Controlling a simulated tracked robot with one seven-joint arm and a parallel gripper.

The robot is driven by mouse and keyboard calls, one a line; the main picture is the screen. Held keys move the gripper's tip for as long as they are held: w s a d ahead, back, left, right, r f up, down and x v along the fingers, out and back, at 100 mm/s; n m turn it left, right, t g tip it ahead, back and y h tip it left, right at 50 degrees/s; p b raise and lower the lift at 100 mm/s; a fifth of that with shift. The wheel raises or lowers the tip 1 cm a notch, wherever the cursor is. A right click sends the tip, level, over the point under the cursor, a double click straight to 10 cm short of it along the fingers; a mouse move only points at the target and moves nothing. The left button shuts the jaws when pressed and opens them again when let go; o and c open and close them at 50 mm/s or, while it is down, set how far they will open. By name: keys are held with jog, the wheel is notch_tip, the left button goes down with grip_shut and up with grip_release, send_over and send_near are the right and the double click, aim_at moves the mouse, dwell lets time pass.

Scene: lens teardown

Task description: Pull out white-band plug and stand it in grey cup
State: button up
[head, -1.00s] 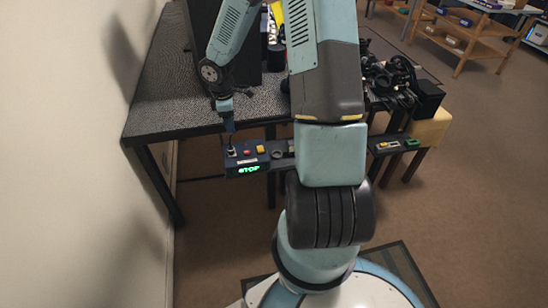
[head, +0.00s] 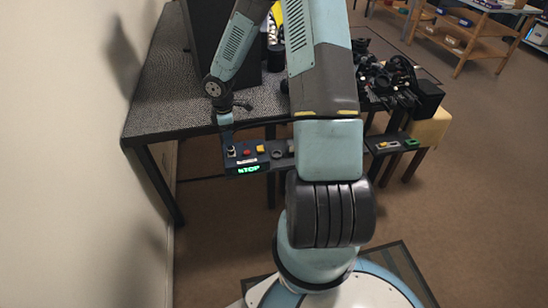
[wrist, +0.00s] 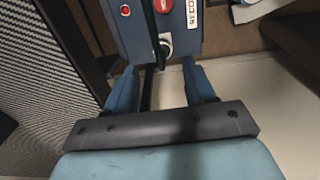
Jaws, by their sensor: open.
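My gripper (head: 227,127) points down just above the left end of the dark control box (head: 247,160). In the wrist view, the gripper (wrist: 160,70) is open and nothing is clamped between its two blue fingers. Ahead of the fingertips, a round white-rimmed part (wrist: 165,43) sits on the blue box face, which I take for the white-band plug; a thin black rod or cord crosses in front of it. In the head view a small pale part (head: 231,151) stands below my gripper. I cannot make out the grey cup for certain; a small dark-grey ring (head: 277,154) lies right of the box.
The box carries a red button (head: 247,152), a yellow button (head: 260,149) and a lit green display (head: 248,169). Its rail runs right, partly hidden behind my arm. The patterned table (head: 165,95) is behind, with black clutter (head: 385,75) at right. A wall (head: 75,150) is at left.

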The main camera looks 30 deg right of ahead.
aim_at(230, 147)
jog(key=shift+f, duration=3.5)
jog(key=shift+s, duration=0.2)
grip_shut()
jog(key=shift+r, duration=0.1)
jog(key=shift+r, duration=2.85)
